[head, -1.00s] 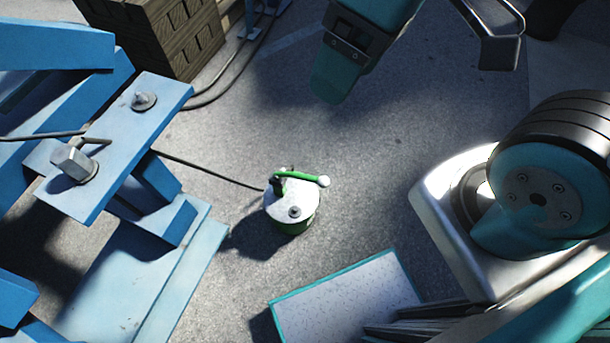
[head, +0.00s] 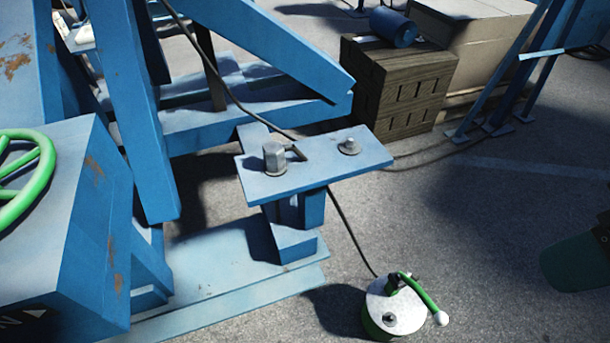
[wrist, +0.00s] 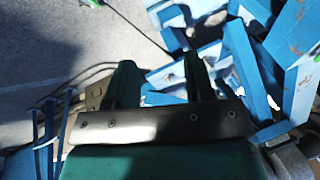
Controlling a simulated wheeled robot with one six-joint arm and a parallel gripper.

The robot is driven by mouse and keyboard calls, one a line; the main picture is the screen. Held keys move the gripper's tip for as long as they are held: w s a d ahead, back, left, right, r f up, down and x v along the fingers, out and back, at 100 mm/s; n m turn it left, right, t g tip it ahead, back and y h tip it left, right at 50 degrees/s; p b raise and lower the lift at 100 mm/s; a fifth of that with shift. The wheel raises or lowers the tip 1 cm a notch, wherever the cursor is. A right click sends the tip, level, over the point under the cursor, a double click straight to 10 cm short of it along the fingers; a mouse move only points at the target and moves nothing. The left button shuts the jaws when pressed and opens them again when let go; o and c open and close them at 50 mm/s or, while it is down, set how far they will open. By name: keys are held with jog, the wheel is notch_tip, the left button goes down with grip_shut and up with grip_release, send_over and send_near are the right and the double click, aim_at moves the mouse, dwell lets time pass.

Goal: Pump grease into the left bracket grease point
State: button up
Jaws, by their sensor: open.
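The blue bracket plate (head: 315,170) sits at the middle of the head view. A small round grey fitting with a raised tip (head: 348,146) and a taller grey hexagonal piece (head: 274,157) stand on it. A green grease pump with a white lid (head: 392,308) stands on the floor below right; its green lever (head: 424,294) has a white knob. A dark hose (head: 348,230) runs from the pump up behind the plate. My gripper (wrist: 161,78) is open in the wrist view, with nothing seen between its fingers. Which fitting is the left grease point, I cannot tell.
A blue box with a green handwheel (head: 25,180) and blue beams (head: 265,45) fill the left side. A wooden block stack (head: 400,90) and a beige box (head: 475,45) stand behind. Open floor (head: 470,220) lies right of the plate and pump.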

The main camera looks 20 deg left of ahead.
grip_shut()
jog(key=w+d+f+n+h+b, duration=0.2)
jog(key=w+f+n+b, duration=0.4)
jog(key=f, duration=0.9)
jog(key=w+d+f+n+h+b, duration=0.1)
jog(key=w+f+n+b, duration=0.5)
jog(key=f, duration=1)
jog(key=w+d+f+n+h+b, duration=0.2)
jog(key=w+f+n+b, duration=0.4)
jog(key=f, duration=0.9)
jog(key=shift+d+f+n+h, duration=0.25)
jog(key=shift+n+h, duration=0.45)
jog(key=shift+n, duration=0.4)
jog(key=shift+w+r, duration=0.1)
